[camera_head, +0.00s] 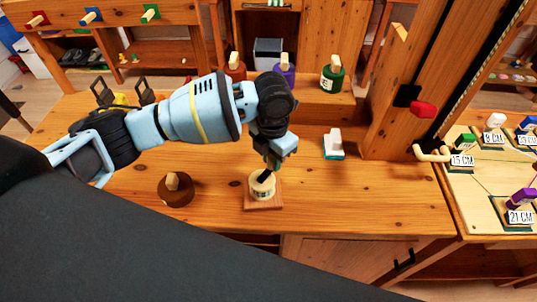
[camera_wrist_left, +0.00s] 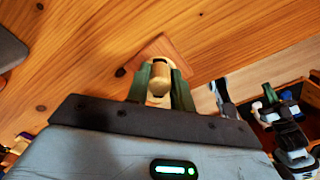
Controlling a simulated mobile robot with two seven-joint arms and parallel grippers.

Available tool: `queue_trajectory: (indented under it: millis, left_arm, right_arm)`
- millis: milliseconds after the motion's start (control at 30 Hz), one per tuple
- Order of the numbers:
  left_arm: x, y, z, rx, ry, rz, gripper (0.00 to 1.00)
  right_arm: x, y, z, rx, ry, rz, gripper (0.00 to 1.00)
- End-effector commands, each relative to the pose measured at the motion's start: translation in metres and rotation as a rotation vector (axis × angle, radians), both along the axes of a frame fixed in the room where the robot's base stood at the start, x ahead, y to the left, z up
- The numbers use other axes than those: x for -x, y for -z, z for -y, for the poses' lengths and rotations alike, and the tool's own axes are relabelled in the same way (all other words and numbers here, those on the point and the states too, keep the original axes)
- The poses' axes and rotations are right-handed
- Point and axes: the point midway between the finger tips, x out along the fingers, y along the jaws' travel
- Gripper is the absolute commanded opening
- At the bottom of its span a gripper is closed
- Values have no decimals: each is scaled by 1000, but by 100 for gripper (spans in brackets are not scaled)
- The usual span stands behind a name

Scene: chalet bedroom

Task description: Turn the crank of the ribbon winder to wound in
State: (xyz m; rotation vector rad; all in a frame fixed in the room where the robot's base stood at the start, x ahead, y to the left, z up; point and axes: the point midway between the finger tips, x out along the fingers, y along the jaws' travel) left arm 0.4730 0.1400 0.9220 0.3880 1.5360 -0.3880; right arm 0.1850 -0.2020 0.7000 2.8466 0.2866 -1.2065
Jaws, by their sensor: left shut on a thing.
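The ribbon winder (camera_head: 262,188) stands on the wooden tabletop, a cream drum on a square wooden base (camera_head: 263,205). My left gripper (camera_head: 267,170) reaches down onto its top from above. In the left wrist view the two fingers of my left gripper (camera_wrist_left: 159,80) are shut on the crank's wooden knob (camera_wrist_left: 159,70), one on each side. The base corner (camera_wrist_left: 150,50) shows beyond them. The crank arm, any ribbon and the marks on the drum are hidden or too small to read. My right gripper is not in view.
A round brown block with a peg (camera_head: 175,188) stands left of the winder. A white and teal block (camera_head: 333,145) stands behind right. Brown, purple and green knobbed jars (camera_head: 332,75) line the back. A wooden post (camera_head: 405,80) and a board with labels (camera_head: 485,170) are at right.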

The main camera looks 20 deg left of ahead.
Motion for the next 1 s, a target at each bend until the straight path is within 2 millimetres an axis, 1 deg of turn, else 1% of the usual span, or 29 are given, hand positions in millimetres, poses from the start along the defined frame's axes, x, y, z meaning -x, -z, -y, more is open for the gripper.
queue_trajectory:
  millis: [167, 300, 433, 500, 667, 1000]
  left_arm:
    - [3, 0, 7, 1, 170, 0, 0]
    - [5, 2, 11, 1, 294, 0, 0]
    - [7, 3, 13, 1, 368, -3, 0]
    - [7, 3, 14, 1, 396, -3, 0]
    - [8, 1, 15, 2, 424, -1, 0]
    - [8, -1, 15, 1, 425, 2, 0]
  right_arm:
    - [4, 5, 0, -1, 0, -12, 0]
    - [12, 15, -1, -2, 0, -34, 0]
    - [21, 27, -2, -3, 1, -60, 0]
    - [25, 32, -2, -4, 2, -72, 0]
    - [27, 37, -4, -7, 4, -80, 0]
    - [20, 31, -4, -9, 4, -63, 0]
